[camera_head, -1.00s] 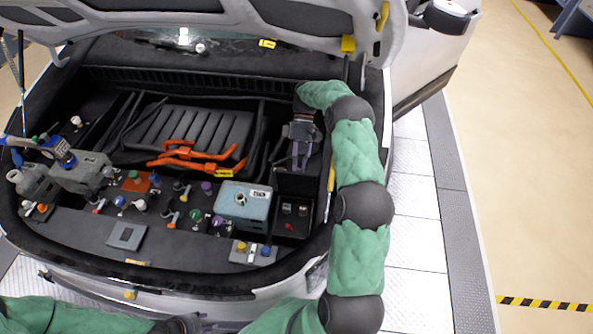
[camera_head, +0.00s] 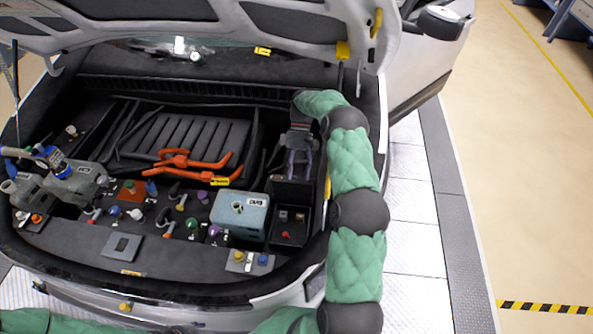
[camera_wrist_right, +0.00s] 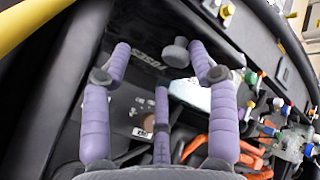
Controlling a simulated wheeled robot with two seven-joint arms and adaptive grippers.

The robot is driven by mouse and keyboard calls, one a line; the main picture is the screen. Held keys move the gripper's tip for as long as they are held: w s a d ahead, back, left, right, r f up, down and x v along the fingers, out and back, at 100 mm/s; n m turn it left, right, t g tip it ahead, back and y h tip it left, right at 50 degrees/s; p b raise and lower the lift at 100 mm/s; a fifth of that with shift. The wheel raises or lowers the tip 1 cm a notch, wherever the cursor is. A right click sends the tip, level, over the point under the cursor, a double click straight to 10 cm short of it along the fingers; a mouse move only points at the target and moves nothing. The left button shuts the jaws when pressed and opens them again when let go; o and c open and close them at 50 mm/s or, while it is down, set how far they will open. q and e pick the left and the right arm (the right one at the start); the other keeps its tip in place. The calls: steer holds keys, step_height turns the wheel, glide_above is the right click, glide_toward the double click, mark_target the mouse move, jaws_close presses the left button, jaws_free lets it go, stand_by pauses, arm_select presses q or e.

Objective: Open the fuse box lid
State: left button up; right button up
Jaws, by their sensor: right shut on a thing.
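The fuse box (camera_head: 287,228) is a black box at the right of the engine bay, with small dark and red parts showing inside it. Its dark lid (camera_head: 291,190) stands raised at the box's far side. In the right wrist view the lid carries the lettering "FUSES" (camera_wrist_right: 150,62) and a grey knob (camera_wrist_right: 177,52). My right gripper (camera_head: 298,160), with purple fingers, is at the upper edge of the lid. Its fingertips (camera_wrist_right: 163,58) are either side of the knob; their exact contact is hard to see. My left gripper does not show.
A light blue box (camera_head: 240,213) stands left of the fuse box. Orange cables (camera_head: 190,162) cross the bay's middle. Several coloured caps and connectors are at the front. A yellow rod (camera_head: 326,195) lies right of the fuse box. The raised hood (camera_head: 200,20) hangs above.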

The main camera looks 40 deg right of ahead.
steer(key=shift+w+a+f, duration=0.15)
steer(key=shift+w, duration=0.1)
steer(key=shift+w+r, duration=0.1)
steer(key=shift+r, duration=0.1)
stand_by(0.3)
steer(key=v, duration=0.7)
steer(key=shift+w+r, duration=0.1)
steer(key=shift+r, duration=0.1)
stand_by(0.4)
